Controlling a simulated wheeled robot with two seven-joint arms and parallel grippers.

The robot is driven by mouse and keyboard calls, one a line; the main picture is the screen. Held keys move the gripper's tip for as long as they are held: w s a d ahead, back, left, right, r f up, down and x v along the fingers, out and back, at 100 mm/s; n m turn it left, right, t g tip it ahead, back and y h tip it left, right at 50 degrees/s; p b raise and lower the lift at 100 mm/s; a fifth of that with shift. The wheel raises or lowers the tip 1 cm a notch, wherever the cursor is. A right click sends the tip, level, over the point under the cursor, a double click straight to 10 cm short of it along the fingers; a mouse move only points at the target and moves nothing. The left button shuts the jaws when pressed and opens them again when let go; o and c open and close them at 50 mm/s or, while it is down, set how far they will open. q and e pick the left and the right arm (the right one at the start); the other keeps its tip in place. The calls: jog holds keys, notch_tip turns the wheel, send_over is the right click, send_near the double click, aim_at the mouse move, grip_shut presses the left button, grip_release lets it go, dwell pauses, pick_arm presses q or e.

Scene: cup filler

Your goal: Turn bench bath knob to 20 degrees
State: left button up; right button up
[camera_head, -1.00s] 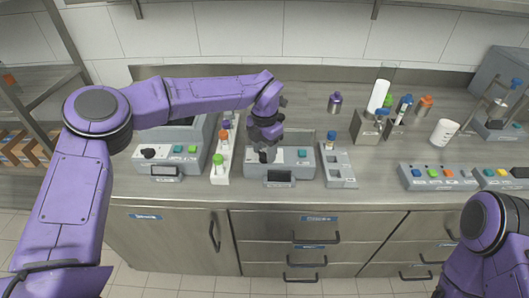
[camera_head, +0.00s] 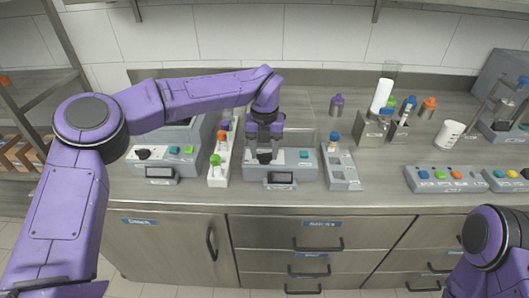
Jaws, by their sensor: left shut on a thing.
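The middle grey bench device (camera_head: 292,175) has a black knob (camera_head: 264,157), a teal button (camera_head: 304,154) and a dark display (camera_head: 281,178) on its front. My left gripper (camera_head: 264,149) reaches down over this device from above, with its fingers around the knob and shut on it. The fingers cover part of the knob, so its pointer and exact angle cannot be read. No label naming the device is readable. My right gripper is out of view; only a part of my right arm shows at the lower right.
A similar grey device (camera_head: 133,167) with its own black knob stands left. A white rack (camera_head: 218,180) with capped tubes sits between the two devices, close to my left gripper. A grey holder (camera_head: 341,178) stands just right. Button boxes (camera_head: 446,179) are farther right.

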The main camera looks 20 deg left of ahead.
pick_arm(q)
jog(key=shift+s+f, duration=0.1)
jog(key=shift+f, duration=0.05)
dwell(0.4)
jog(key=o, duration=1.1)
jog(key=shift+c, duration=0.2)
notch_tip(320, 180, up, 11)
jog(key=shift+f+b, duration=0.15)
jog(key=shift+b, duration=0.2)
